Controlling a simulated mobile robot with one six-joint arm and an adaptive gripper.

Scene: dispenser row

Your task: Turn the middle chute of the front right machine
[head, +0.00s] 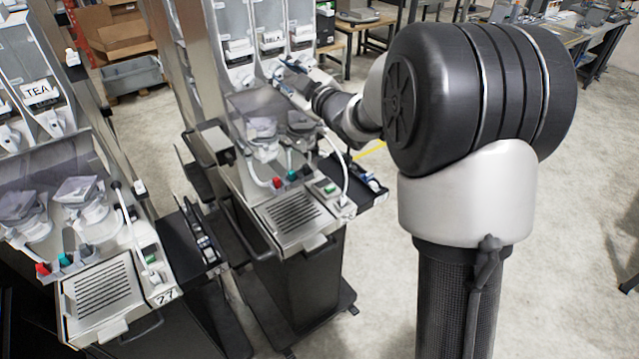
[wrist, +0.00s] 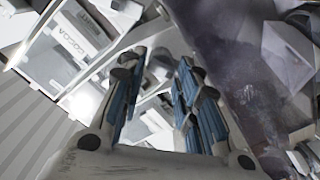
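The front right machine (head: 295,215) stands at the centre of the head view, with a row of white chutes under labelled canisters at its top. The middle chute (head: 272,68) is partly hidden by my gripper (head: 292,72), which is right beside it. In the wrist view my gripper (wrist: 158,72) has its blue-padded fingers spread apart. White chute parts (wrist: 155,100) show behind and between the fingers; I cannot tell whether they touch. The left chute (head: 238,76) hangs clear of the gripper.
A second machine (head: 85,230) with a TEA label stands at left. Clear covers over mixing bowls (head: 262,115) sit just below the chutes. A dark side shelf (head: 360,185) projects at the machine's right. Open floor (head: 560,250) lies to the right.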

